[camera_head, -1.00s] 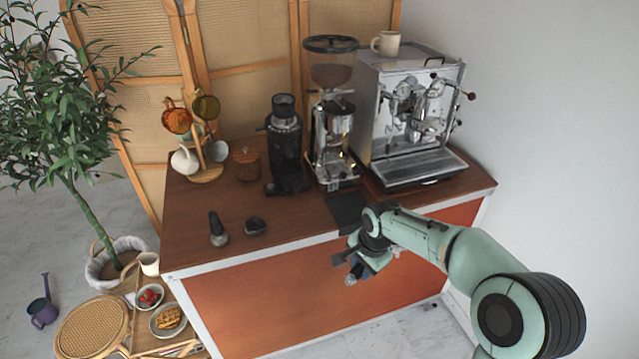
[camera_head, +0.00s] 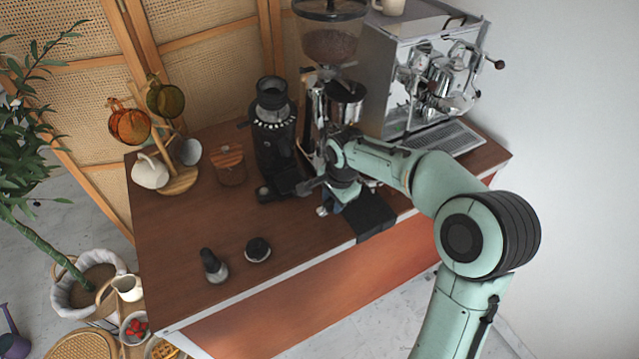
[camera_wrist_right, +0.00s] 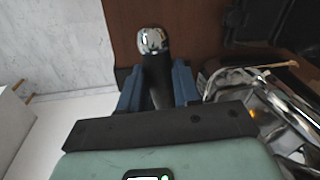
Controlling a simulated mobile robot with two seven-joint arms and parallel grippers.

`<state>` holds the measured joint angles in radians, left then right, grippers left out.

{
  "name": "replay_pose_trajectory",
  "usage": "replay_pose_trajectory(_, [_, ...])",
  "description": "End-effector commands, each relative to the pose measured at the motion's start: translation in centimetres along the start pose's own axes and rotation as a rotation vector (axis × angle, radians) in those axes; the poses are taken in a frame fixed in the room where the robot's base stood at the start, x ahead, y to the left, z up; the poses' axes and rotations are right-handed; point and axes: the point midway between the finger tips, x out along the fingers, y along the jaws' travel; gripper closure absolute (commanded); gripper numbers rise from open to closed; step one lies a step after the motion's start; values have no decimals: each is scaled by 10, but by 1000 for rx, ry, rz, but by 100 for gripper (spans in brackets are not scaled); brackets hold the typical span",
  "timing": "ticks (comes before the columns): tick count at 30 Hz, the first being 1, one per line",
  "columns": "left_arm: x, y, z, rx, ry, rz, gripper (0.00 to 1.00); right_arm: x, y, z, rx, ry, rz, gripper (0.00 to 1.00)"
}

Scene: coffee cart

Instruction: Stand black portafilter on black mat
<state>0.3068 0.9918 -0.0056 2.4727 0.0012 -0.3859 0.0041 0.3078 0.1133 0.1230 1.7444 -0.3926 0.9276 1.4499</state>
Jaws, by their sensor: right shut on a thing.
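The black portafilter is between the blue fingers of my right gripper (camera_wrist_right: 157,90) in the right wrist view; its black handle (camera_wrist_right: 156,70) ends in a shiny chrome tip (camera_wrist_right: 152,40). In the head view my right gripper (camera_head: 338,198) is over the counter's front part, beside the grinder, and shut on the portafilter. Only a small chrome bit (camera_head: 322,211) shows there; the arm hides the rest. The black mat (camera_head: 375,222) lies at the counter's front edge, just right of the gripper and partly covered by it. I cannot tell whether portafilter and mat touch. My left gripper is out of view.
The grinder (camera_head: 333,45) and espresso machine (camera_head: 395,75) stand behind my gripper. A black grinder (camera_head: 272,125) stands to its left. A tamper (camera_head: 213,265) and a round black tool (camera_head: 257,249) lie front left. The counter's middle left is clear.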

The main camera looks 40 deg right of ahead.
Motion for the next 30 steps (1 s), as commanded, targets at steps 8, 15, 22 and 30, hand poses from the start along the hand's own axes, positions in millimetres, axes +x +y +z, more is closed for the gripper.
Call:
replay_pose_trajectory(8, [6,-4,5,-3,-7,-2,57,8,2,0,-1,2,0,100])
replay_pose_trajectory(15, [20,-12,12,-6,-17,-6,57,30,7,1,-1,2,0,100])
replay_pose_trajectory(22, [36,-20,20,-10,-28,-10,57,54,11,2,-3,1,-1,100])
replay_pose_trajectory(30, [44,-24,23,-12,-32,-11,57,64,12,2,-1,2,-3,100])
